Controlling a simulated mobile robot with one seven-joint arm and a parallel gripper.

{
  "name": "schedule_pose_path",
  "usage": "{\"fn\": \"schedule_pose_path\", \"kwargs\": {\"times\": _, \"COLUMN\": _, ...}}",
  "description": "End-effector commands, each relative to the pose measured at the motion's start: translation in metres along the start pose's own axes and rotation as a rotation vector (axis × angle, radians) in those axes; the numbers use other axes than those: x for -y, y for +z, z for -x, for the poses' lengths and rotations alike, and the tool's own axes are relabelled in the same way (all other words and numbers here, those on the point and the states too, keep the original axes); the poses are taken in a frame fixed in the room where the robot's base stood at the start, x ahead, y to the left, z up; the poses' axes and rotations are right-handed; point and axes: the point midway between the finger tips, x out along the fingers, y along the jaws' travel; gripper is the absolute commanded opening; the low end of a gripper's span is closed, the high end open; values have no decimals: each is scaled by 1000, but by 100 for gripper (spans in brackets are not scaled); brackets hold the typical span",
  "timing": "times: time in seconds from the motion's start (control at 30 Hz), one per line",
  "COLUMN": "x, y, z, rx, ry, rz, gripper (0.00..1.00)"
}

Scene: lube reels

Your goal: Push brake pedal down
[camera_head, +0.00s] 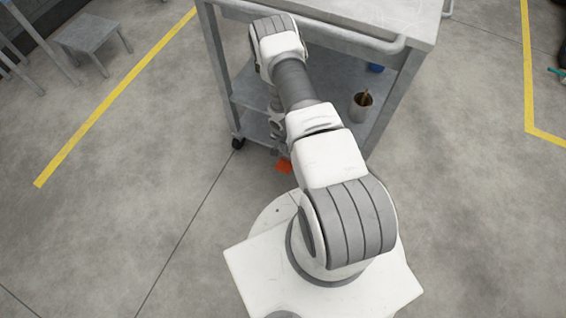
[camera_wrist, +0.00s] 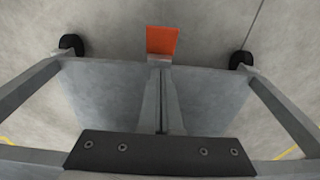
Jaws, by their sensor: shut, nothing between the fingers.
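The brake pedal is a flat orange plate (camera_head: 284,167) low at the near edge of the grey cart; it also shows at the top middle of the wrist view (camera_wrist: 162,41). My gripper (camera_wrist: 160,68) is shut and empty, its two fingers side by side. In the wrist view the fingertips lie just below the pedal's lower edge in the picture; whether they touch it I cannot tell. In the head view my arm reaches over toward the cart and largely hides the gripper.
The grey metal cart (camera_head: 383,12) stands on casters, one at its left corner (camera_head: 238,143). A metal cup (camera_head: 361,105) and a blue item (camera_head: 376,67) sit on its shelves. A stool (camera_head: 88,38) is at far left.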

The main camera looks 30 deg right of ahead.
Motion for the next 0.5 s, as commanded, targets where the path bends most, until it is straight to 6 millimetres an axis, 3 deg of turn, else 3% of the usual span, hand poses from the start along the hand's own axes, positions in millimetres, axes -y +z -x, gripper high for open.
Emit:
{"fn": "schedule_pose_path", "kwargs": {"times": 0.17, "x": 0, "y": 1, "z": -16, "rx": 1, "ry": 0, "rz": 0, "gripper": 0}}
{"fn": "schedule_pose_path", "kwargs": {"times": 0.5, "x": -1, "y": 2, "z": -88, "rx": 2, "ry": 0, "rz": -2, "gripper": 0}}
